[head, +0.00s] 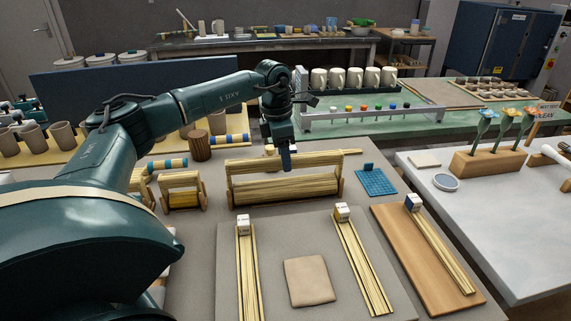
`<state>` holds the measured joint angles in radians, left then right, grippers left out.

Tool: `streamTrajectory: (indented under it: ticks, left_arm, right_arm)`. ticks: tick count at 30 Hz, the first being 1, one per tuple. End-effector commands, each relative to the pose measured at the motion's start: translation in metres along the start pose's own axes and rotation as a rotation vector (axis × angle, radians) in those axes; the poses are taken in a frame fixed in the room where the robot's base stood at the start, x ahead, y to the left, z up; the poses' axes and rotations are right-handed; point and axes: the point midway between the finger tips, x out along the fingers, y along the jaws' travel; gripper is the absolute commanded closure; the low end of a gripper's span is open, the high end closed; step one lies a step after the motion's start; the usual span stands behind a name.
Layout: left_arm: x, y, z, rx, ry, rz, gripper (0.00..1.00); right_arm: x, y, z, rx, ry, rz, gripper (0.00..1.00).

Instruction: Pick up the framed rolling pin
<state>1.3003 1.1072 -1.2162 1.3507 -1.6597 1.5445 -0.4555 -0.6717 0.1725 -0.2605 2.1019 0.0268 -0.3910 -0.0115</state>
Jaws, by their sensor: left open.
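The framed rolling pin (258,189) appears to be the long wooden piece with a bar along its top and upright end pieces, on the grey table in the middle of the head view. A shorter wooden piece of similar build (183,198) stands to its left. My left gripper (287,166) points down at the middle of the long piece's upper bar, and its fingers cover part of it. It is open. I cannot tell whether the fingers touch the bar. My right gripper is out of view.
A grey board with a clay slab (308,281) and wooden strips (361,262) lies in front. A wooden board (405,255) is at right, a blue mat (376,182) behind it. A mug rack (352,96) is beyond.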

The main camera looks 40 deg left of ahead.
Motion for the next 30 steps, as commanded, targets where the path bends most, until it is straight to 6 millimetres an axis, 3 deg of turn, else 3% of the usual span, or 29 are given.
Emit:
streamTrajectory:
  ticks: [6, 15, 30]
  left_arm:
    - [0.03, 0.002, 0.002, 0.001, 0.001, -0.002, 0.51]
    - [0.035, 0.002, 0.002, 0.001, 0.0, -0.001, 0.51]
    - [0.035, 0.002, 0.002, 0.001, -0.001, -0.001, 0.92]
  right_arm:
    - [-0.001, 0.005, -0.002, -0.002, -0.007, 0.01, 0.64]
    - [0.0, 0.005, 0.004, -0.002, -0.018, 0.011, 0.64]
    - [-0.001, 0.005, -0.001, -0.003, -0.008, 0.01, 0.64]
